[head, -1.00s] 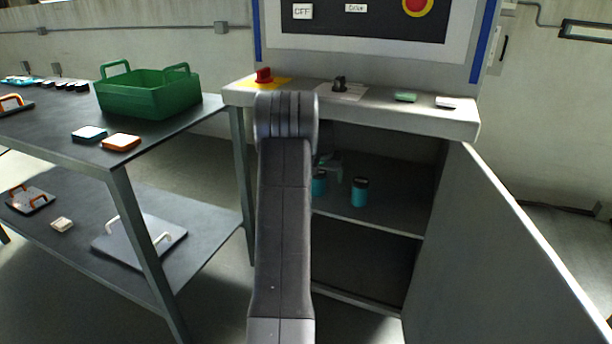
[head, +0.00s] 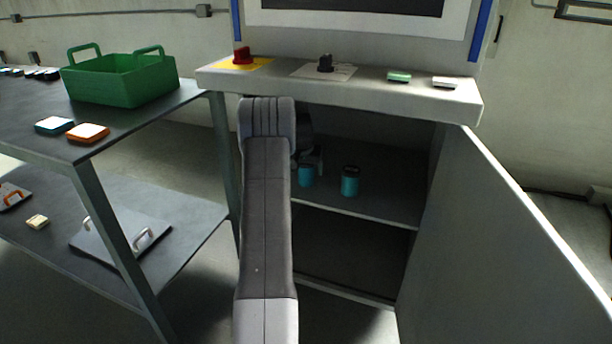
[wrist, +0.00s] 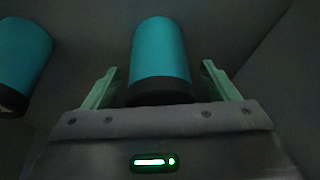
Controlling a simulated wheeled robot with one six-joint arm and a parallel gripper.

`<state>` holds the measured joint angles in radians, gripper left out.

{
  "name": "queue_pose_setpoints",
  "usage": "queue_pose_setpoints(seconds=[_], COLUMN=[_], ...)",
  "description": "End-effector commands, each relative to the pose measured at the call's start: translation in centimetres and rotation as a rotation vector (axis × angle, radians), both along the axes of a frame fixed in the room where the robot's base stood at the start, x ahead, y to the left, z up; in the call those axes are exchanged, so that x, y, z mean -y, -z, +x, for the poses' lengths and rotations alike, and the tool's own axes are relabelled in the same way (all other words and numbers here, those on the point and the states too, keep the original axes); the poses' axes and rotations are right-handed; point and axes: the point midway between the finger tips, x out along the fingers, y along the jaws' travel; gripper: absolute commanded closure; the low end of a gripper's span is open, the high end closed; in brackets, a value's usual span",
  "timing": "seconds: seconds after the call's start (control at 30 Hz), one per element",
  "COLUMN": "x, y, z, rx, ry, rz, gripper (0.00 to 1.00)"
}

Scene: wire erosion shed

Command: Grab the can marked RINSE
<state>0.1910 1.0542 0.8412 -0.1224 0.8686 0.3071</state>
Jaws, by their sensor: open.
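Two teal cans with dark ends stand on the upper shelf inside the open cabinet: a left can (head: 306,175) and a right can (head: 350,182). No RINSE marking is legible on either. My gripper (head: 314,160) is inside the cabinet at the left can, partly hidden behind my arm. In the wrist view, my gripper (wrist: 160,70) is open, its pale green fingers on either side of one can (wrist: 160,52), with gaps showing. The other can (wrist: 22,60) is outside the fingers at the left edge.
The cabinet's counter (head: 330,88) overhangs the shelf. Its open door (head: 500,230) stands to the right. A table (head: 150,108) with a green crate (head: 120,88) stands at left. The cabinet's lower shelf (head: 345,262) looks empty.

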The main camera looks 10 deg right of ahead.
Motion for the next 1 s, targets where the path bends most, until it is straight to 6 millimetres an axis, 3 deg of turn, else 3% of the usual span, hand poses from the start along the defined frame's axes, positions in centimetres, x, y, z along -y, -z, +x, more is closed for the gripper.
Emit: queue_pose_setpoints(seconds=[0.23, 0.53, 0.83, 1.0], x=[0.1, 0.1, 0.1, 0.1], y=[0.4, 0.3, 0.0, -1.6], z=[0.2, 0.2, 0.2, 0.3], rx=[0.001, 0.002, 0.003, 0.004], ry=[0.0, 0.0, 0.0, 0.0], rz=[0.0, -0.001, -0.001, -0.001], gripper=[0.2, 0.74, 0.74, 0.74])
